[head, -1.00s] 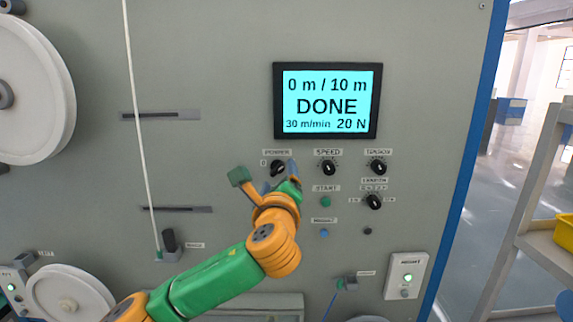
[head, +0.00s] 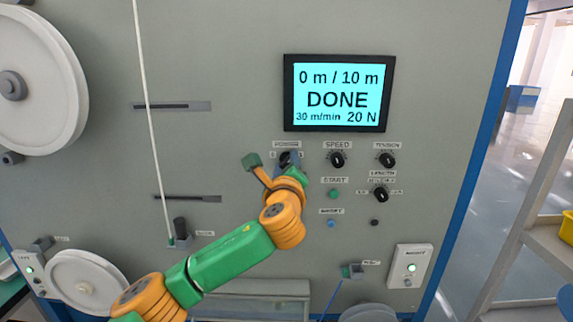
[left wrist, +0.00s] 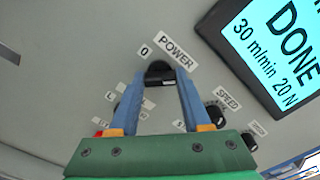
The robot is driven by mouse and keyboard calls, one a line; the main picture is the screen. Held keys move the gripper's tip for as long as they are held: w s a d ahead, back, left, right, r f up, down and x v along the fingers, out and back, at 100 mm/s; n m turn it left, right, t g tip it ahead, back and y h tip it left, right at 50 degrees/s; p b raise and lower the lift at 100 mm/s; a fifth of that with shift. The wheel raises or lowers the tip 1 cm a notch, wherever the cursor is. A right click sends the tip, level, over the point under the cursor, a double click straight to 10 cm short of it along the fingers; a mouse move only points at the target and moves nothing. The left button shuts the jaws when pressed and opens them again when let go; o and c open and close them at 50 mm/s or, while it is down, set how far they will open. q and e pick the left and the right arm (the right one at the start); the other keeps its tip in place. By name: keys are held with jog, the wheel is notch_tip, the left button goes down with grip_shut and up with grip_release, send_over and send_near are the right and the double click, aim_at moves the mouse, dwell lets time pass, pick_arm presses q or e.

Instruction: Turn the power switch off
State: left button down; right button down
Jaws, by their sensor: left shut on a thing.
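The power switch is a black rotary knob (head: 285,159) under the POWER label, on the grey machine panel below the screen. It also shows in the left wrist view (left wrist: 159,70), with a 0 mark (left wrist: 145,50) beside it. My left gripper (left wrist: 162,84) has its two blue fingers on either side of this knob and is shut on it. In the head view, my left gripper (head: 288,163) partly covers the knob, so its pointing direction is hard to tell. My right gripper is not in view.
The screen (head: 338,92) reads DONE. The speed knob (head: 338,159), tension knob (head: 387,160), length knob (head: 380,194) and green start button (head: 334,194) sit close to the right. A white cable (head: 151,130) runs down on the left. A shelf (head: 535,225) stands at right.

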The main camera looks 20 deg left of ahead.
pick_arm(q)
jog(key=shift+n, duration=0.3)
jog(key=n+b, duration=0.2)
jog(key=n, duration=0.1)
jog(key=n+b, duration=0.2)
jog(key=n, duration=0.3)
jog(key=shift+n, duration=0.3)
jog(key=n+b, duration=0.1)
jog(key=n, duration=0.3)
jog(key=shift+f, duration=0.1)
jog(key=shift+n+b, duration=0.55)
jog(key=shift+n, duration=1.65)
jog(key=shift+c, duration=1.8)
grip_release()
jog(key=shift+a, duration=0.1)
